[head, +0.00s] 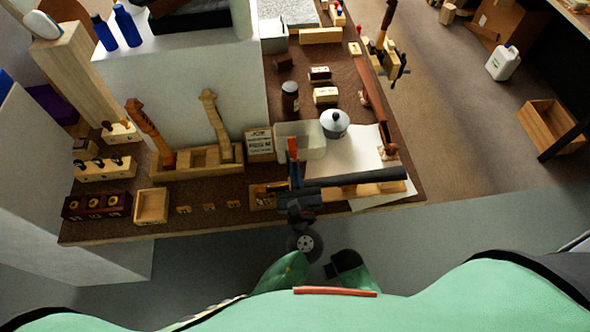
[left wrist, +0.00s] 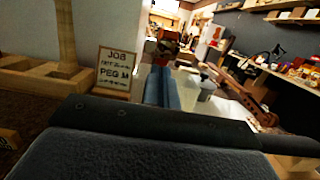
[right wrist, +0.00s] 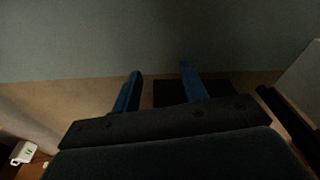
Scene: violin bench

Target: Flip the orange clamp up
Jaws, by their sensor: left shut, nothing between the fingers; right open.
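The orange clamp (head: 292,146) shows in the head view as a short orange piece just beyond the tips of my left gripper (head: 295,166), near the front of the brown bench. In the left wrist view an orange-red piece (left wrist: 168,43) shows just past the fingertips (left wrist: 160,72). My left gripper is shut and empty, with its blue fingers together. Whether they touch the clamp is unclear, and the clamp's lower part is hidden. My right gripper (right wrist: 160,80) is open and empty in the right wrist view, away from the bench top.
A clear bin (head: 299,139), a grey-lidded pot (head: 334,123) and a white sheet (head: 350,155) lie beyond and right of the left gripper. A job sign (head: 259,144) and a wooden rack (head: 197,162) stand left. A red-brown violin neck (head: 372,95) lies along the right edge.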

